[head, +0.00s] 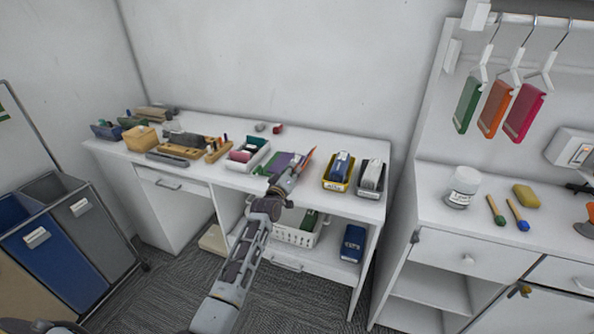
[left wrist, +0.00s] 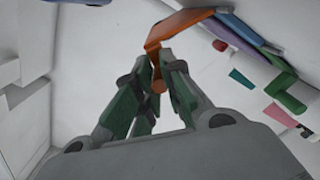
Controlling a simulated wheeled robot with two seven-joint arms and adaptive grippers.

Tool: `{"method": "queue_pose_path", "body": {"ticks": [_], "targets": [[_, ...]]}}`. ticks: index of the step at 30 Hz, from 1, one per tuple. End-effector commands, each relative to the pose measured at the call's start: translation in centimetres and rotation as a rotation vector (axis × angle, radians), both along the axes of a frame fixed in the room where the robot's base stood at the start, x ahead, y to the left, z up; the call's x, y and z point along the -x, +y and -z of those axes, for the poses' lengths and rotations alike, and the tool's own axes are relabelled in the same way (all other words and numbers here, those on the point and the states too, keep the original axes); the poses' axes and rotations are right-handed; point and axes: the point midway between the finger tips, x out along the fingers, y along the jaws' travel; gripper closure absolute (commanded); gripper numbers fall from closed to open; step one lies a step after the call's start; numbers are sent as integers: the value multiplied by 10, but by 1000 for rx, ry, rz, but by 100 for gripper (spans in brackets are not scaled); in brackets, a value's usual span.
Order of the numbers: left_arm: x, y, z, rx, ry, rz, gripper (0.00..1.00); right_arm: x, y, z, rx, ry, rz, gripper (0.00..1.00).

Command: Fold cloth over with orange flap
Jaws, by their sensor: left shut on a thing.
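A purple cloth (head: 281,160) lies on the white desk, with its orange flap (head: 307,159) raised at its right side. My left gripper (head: 291,176) reaches over the desk front to the cloth. In the left wrist view my left gripper (left wrist: 157,72) is shut on the orange flap (left wrist: 182,27), with a small orange end showing between the green fingers. The flap stands tilted off the desk. The purple and blue part of the cloth (left wrist: 240,32) shows beyond it. My arm hides part of the cloth in the head view. My right gripper is not in view.
A white basket (head: 297,230) sits on the shelf below. Wooden trays fill the desk's left side.

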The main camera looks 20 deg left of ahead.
Motion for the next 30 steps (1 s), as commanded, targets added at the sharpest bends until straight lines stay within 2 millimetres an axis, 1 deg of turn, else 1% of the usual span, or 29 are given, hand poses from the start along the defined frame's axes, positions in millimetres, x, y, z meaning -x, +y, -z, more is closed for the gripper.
{"method": "queue_pose_path", "body": {"ticks": [1,6,10,21,30], "targets": [[0,5,-5,43,-2,-2,100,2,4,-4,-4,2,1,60],[-1,19,-5,204,3,-2,100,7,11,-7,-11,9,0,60],[-1,29,-4,328,7,-2,100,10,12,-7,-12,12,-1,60],[-2,56,6,675,19,-2,100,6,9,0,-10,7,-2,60],[-3,70,15,883,27,-1,100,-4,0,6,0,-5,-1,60]]}}
